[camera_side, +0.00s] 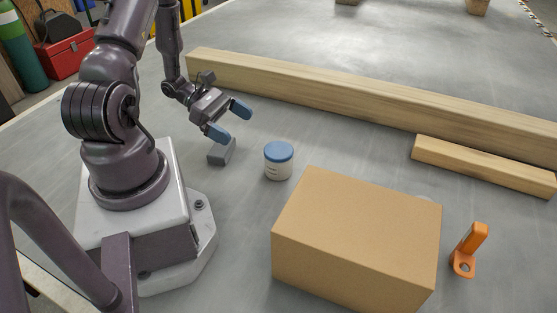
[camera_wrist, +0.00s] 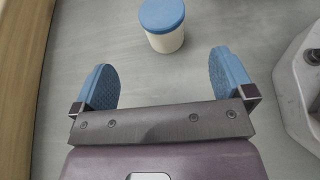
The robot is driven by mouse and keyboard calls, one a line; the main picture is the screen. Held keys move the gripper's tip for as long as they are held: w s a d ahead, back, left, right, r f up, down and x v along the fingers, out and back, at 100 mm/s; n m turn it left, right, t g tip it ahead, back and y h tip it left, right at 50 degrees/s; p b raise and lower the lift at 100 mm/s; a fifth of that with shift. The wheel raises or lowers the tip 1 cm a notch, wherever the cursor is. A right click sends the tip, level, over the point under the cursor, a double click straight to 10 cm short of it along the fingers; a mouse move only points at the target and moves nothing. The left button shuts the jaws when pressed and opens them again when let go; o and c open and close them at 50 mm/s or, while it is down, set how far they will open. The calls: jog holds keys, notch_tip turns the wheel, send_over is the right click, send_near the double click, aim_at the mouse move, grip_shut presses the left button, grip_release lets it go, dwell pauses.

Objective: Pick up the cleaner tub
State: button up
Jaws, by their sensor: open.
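The cleaner tub (camera_side: 279,162) is a small white tub with a blue lid, upright on the grey surface near the middle of the side view. In the wrist view the tub (camera_wrist: 164,38) stands beyond the fingertips, between their lines and a little toward the right finger. My gripper (camera_side: 230,121) is open and empty, with blue finger pads spread apart. In the side view it hangs above the surface, to the upper left of the tub and apart from it. The gripper also shows in the wrist view (camera_wrist: 164,72).
A large cardboard box (camera_side: 357,232) stands just in front and right of the tub. A grey block (camera_side: 221,153) lies left of the tub, below my gripper. A long wooden beam (camera_side: 370,95) and a shorter one (camera_side: 483,166) lie behind. An orange item (camera_side: 469,250) stands at right.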

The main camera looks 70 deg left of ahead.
aim_at(273, 148)
jog(key=x, duration=0.7)
jog(key=shift+w+d+r, duration=0.1)
jog(key=shift+w+d, duration=0.15)
jog(key=shift+x, duration=2.75)
jog(key=shift+s+d+r, duration=0.1)
jog(key=shift+d+r, duration=0.05)
jog(key=shift+c, duration=0.2)
jog(key=c, duration=1.1)
